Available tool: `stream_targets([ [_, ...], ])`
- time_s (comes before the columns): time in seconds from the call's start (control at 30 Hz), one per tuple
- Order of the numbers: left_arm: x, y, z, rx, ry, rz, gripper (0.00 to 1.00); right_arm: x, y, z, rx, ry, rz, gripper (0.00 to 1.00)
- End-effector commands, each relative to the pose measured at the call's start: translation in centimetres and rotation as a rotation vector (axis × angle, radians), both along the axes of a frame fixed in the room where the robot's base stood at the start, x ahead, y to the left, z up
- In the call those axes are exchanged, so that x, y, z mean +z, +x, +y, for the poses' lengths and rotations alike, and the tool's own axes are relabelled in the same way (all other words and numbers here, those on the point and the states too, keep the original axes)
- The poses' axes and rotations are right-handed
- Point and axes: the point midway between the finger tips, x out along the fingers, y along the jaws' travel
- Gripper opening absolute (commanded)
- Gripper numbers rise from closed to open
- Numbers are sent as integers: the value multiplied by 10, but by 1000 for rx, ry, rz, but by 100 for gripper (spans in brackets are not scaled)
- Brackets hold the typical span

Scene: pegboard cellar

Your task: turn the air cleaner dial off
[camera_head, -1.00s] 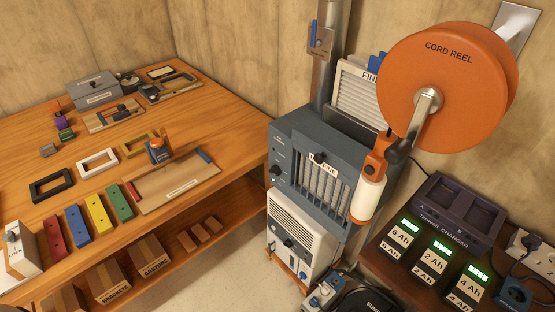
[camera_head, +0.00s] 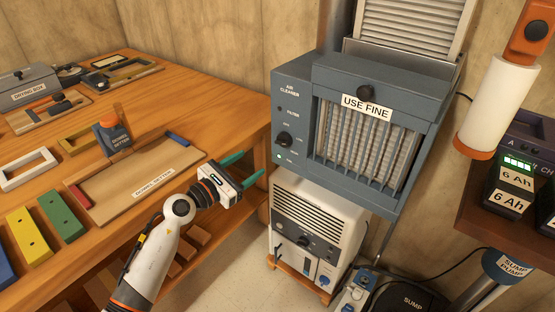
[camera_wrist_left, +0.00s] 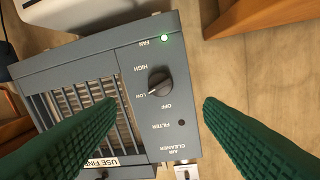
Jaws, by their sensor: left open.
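The air cleaner (camera_head: 300,95) is a grey-blue box on the wall side, with a slatted front and a "USE FINE" label. Its black dial (camera_head: 284,140) is on the left part of the front; it also shows in the left wrist view (camera_wrist_left: 159,82), between labels HIGH, LOW and OFF. The dial's pale pointer mark appears toward LOW. A green fan light (camera_wrist_left: 165,37) is lit. My left gripper (camera_head: 254,167) has green fingers spread open and empty, left of and below the dial, not touching it. In the left wrist view its fingers (camera_wrist_left: 158,105) frame the dial. My right gripper is out of view.
A white slatted unit (camera_head: 318,222) stands below the air cleaner. The wooden workbench (camera_head: 215,120) with a tray (camera_head: 150,180) and blocks is at the left.

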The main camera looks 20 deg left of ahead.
Motion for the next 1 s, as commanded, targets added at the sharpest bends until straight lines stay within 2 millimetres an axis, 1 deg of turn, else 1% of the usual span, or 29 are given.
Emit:
stream_targets([
  [0.17, 4, 18, -8, 0, 17, -10, 62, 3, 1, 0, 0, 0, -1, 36],
  [0.37, 3, 55, -27, -1, 12, -10, 62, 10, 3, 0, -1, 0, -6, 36],
  [0.5, 2, 79, -38, 1, 13, -8, 62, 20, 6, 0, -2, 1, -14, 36],
  [0.6, 1, 92, -44, 1, 11, -8, 62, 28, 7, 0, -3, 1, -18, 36],
  [0.7, 2, 101, -48, 0, 13, -7, 62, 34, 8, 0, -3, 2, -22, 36],
  [0.8, 1, 105, -51, 0, 14, -6, 62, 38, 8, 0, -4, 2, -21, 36],
  [1.0, 2, 107, -51, 0, 14, -6, 62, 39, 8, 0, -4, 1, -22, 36],
])
